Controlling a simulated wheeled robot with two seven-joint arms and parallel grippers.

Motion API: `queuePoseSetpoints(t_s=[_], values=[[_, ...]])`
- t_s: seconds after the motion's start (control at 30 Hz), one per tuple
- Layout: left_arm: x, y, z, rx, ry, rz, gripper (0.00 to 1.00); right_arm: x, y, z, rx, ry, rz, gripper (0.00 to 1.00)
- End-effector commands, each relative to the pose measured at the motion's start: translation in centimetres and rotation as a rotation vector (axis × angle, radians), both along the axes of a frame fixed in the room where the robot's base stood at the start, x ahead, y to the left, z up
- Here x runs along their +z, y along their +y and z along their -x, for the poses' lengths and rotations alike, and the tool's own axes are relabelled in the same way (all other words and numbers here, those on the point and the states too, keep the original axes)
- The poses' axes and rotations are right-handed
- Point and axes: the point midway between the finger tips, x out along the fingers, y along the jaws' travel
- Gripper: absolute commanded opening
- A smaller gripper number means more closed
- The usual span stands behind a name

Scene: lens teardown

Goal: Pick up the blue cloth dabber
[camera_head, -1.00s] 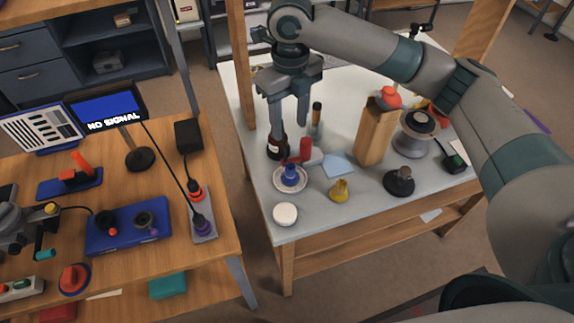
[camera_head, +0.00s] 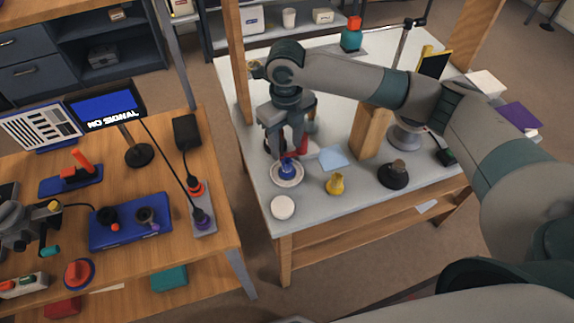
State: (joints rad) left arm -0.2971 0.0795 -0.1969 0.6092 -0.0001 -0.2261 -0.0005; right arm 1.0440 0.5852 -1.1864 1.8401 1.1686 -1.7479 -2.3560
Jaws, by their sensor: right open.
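The blue dabber (camera_head: 287,171) stands on a round white dish (camera_head: 273,180) near the left front of the grey-topped bench. My right gripper (camera_head: 291,156) points down with its open fingertips right at the dabber's top. The fingers partly hide the top, and I cannot tell whether they touch it. My left gripper is not in view.
A red item (camera_head: 306,152) and a dark bottle stand close behind the gripper. A light blue cloth (camera_head: 333,158), a yellow piece (camera_head: 335,184), a dark round weight (camera_head: 393,175) and a white puck (camera_head: 283,207) lie nearby. A wooden block (camera_head: 371,132) stands beneath my forearm.

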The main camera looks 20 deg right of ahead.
Motion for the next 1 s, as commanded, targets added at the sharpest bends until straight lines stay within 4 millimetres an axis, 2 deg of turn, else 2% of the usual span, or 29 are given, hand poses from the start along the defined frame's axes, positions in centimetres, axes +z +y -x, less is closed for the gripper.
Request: queuePoseSetpoints(t_s=[0.1, 0.23, 0.43, 0.77, 1.0], values=[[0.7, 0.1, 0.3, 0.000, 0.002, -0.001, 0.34, -1.6, 0.0, 0.0, -0.001, 0.002, 0.000, 0.45], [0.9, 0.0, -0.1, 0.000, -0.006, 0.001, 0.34, -2.8, 0.0, 0.0, 0.000, 0.001, 0.000, 0.45], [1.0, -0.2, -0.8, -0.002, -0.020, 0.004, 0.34, -3.2, 0.0, 0.0, 0.000, -0.001, 0.000, 0.45], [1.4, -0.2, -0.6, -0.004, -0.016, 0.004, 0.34, -3.6, -0.1, -0.1, 0.000, 0.001, 0.000, 0.45], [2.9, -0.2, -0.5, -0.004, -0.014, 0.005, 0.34, -6.4, -0.4, -0.2, -0.002, 0.003, 0.001, 0.45]])
